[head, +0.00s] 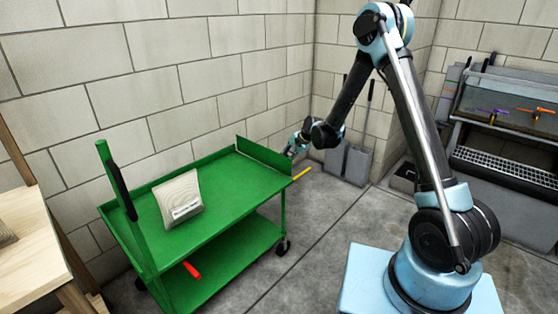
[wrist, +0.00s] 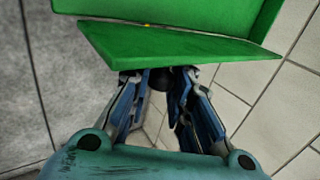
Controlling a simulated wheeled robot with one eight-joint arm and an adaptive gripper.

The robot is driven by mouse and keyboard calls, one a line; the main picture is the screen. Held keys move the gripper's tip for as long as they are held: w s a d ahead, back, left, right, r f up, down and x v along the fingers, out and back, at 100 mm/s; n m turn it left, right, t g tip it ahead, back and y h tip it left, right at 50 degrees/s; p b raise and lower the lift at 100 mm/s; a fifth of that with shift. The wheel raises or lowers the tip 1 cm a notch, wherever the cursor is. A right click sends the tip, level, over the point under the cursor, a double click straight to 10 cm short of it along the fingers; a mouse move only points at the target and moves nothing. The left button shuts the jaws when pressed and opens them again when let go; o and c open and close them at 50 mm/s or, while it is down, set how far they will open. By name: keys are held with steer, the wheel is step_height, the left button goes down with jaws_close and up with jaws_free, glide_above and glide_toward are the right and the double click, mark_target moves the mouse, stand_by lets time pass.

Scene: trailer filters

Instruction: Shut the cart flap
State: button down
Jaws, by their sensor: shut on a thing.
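The green cart (head: 215,207) stands by the block wall. Its green flap (head: 264,154) is at the right end of the top tray and looks raised, though I cannot tell its exact angle. My gripper (head: 298,146) is at the outer side of this flap. In the wrist view the flap (wrist: 180,46) crosses the top, with the cart's green tray (wrist: 190,12) beyond it. My gripper's fingers (wrist: 158,78) reach the flap's near edge and are shut on it. The fingertips are partly hidden by the flap.
A pale sack (head: 179,200) lies on the top tray. A red-orange item (head: 192,270) shows at the lower shelf. Shovels (head: 357,165) lean at the corner. A wooden table (head: 30,240) stands left, and a grey sink unit (head: 510,150) right.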

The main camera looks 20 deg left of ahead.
steer(key=shift+s+a+f, duration=0.1)
steer(key=shift+s+a, duration=0.05)
steer(key=shift+s, duration=0.1)
steer(key=c, duration=1.4)
jaws_free()
steer(key=shift+w, duration=0.1)
steer(key=shift+d+r, duration=0.3)
steer(key=shift+v, duration=5.6)
